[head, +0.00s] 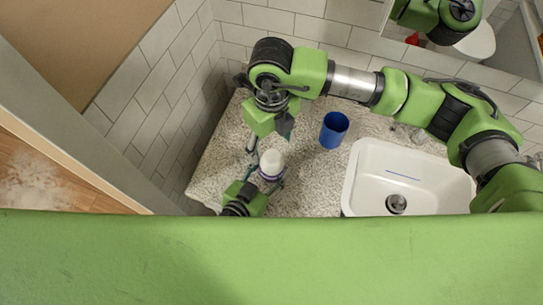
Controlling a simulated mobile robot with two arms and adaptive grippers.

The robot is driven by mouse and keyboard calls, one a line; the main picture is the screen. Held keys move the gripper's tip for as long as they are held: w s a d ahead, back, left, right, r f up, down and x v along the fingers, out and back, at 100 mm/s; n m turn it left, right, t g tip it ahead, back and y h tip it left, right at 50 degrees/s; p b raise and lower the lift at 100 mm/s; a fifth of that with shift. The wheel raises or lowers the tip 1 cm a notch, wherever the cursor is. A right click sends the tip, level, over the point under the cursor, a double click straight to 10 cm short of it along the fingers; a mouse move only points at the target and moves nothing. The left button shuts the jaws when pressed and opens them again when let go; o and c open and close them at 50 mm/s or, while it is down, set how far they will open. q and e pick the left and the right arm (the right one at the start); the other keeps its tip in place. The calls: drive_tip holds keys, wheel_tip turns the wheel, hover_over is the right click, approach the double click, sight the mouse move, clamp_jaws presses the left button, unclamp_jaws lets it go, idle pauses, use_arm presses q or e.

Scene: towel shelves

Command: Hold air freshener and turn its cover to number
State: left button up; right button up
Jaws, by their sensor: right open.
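The air freshener (271,162) is a white, rounded-top cylinder with a purple band low down, on the left part of the speckled counter. My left gripper (268,181) comes from the near side, its fingers on both sides of the freshener's lower part, and appears shut on it. My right gripper (268,138) is open and points down just beyond and to the left of the freshener's top. Its fingers look apart from the white cover, though the height gap is hard to judge. No number on the cover is readable.
A blue cup (334,130) stands on the counter (312,182) right of the grippers. A white sink (352,178) with a dark drain and a thin blue line in its basin lies further right. Tiled walls (160,98) bound the left and back. A mirror is at upper right.

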sight(271, 155)
wheel_tip(271, 155, down, 8)
drive_tip(key=shift+r, duration=0.1)
drive_tip(key=c, duration=1.1)
